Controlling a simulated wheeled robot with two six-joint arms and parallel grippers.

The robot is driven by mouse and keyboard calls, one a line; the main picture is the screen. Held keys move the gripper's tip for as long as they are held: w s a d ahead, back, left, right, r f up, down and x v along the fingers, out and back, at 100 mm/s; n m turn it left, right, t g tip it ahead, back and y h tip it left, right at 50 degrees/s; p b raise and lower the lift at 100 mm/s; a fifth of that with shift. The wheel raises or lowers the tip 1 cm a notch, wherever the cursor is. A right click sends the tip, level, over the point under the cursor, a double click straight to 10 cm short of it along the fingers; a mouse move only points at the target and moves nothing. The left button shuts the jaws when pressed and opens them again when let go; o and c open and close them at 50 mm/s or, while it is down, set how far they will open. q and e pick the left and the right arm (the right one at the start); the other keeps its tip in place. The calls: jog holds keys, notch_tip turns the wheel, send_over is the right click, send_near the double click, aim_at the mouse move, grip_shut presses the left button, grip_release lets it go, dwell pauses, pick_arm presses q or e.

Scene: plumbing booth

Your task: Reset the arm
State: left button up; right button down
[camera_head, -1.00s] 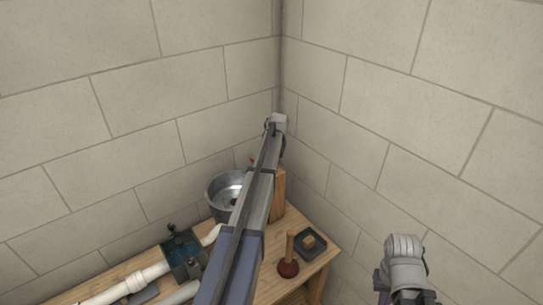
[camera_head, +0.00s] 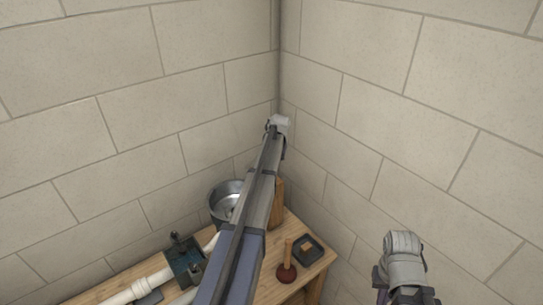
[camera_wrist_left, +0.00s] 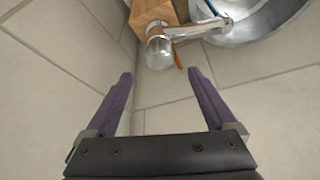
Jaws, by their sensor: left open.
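My left arm (camera_head: 250,215) reaches up from the bottom middle of the head view, over the bench and toward the wall corner. Its grey far joint (camera_head: 278,124) shows there, but the fingers are hidden. In the left wrist view my left gripper (camera_wrist_left: 160,73) has its two purple fingers spread apart with nothing held between them. A metal tap (camera_wrist_left: 185,32) on a wooden block (camera_wrist_left: 150,12) lies beyond the fingertips.
A wooden bench (camera_head: 318,262) fills the corner. On it are a metal basin (camera_head: 225,197), white pipes (camera_head: 150,283), a dark green vise-like tool (camera_head: 184,260), a plunger (camera_head: 287,273) and a black tray (camera_head: 309,246) holding a small block. Block walls (camera_head: 420,120) close both sides.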

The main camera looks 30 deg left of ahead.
dwell(0.3)
pick_arm(q)
jog(key=s+d+f+m+h+b, duration=0.15)
jog(key=s+d+f+b, duration=0.3)
jog(key=d, duration=0.45)
jog(key=s+d+f+m+g+b, duration=0.1)
jog(key=s+d+f+m+b, duration=0.3)
jog(key=d, duration=0.5)
jog(key=s+d+f+m+b, duration=0.1)
jog(key=s+d+f+b, duration=0.25)
jog(key=s+d, duration=0.4)
jog(key=s+d+f+m+g+b, duration=0.1)
jog(key=s+d+f+m+b, duration=0.2)
jog(key=s+d, duration=0.5)
jog(key=s+d+f+m+g+b, duration=0.1)
jog(key=s+d+f+m+b, duration=0.2)
jog(key=s, duration=0.9)
jog(key=d+f+b, duration=0.2)
jog(key=d+f, duration=0.2)
jog(key=d, duration=0.1)
jog(key=shift+m+b, duration=0.35)
jog(key=shift+h, duration=0.25)
